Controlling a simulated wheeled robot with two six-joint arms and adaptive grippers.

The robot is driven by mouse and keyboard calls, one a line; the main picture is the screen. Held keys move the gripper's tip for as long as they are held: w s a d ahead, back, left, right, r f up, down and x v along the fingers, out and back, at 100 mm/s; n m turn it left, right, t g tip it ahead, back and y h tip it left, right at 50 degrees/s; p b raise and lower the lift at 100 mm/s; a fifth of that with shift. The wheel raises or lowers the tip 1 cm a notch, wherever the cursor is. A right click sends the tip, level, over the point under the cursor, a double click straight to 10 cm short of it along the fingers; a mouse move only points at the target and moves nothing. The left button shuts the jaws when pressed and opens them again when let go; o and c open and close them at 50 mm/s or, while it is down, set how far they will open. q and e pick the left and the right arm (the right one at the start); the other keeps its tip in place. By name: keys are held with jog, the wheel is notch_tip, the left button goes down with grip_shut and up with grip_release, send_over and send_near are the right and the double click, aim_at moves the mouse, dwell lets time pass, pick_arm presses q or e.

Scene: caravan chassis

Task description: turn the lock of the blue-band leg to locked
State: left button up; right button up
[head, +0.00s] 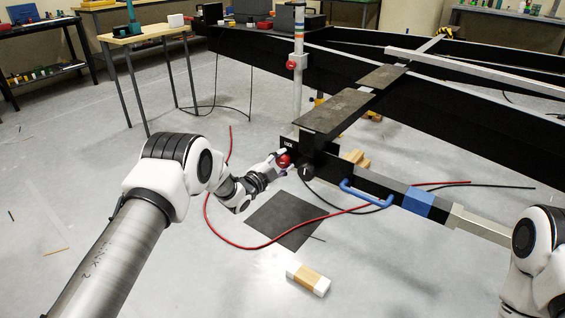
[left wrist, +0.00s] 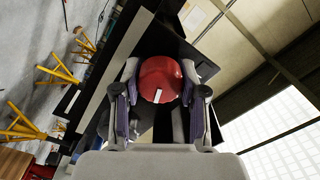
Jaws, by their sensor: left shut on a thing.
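The blue-band leg (head: 385,187) lies roughly level, a black tube with a blue band (head: 418,202), a blue handle (head: 365,197) and a pale end section. At its left end, by a black bracket, is its lock, a red round knob (head: 284,160). My left gripper (head: 277,164) is shut on this knob. In the left wrist view the red knob (left wrist: 160,72) sits between both fingers of the left gripper (left wrist: 160,100). A short white mark on the knob slants slightly there. My right arm shows at the right edge, but its gripper is out of the picture.
The black chassis beams (head: 460,118) fill the right and back. An upright leg (head: 298,75) with coloured bands and a red knob stands behind. A red hose (head: 222,228) loops over the floor near a dark mat (head: 285,222) and a white-and-tan block (head: 308,279).

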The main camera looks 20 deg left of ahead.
pick_arm(q)
jog(key=shift+m, duration=2.2)
jog(key=o, duration=1.2)
jog(key=shift+d, duration=0.1)
jog(key=shift+c, duration=0.2)
jog(key=v, duration=1.2)
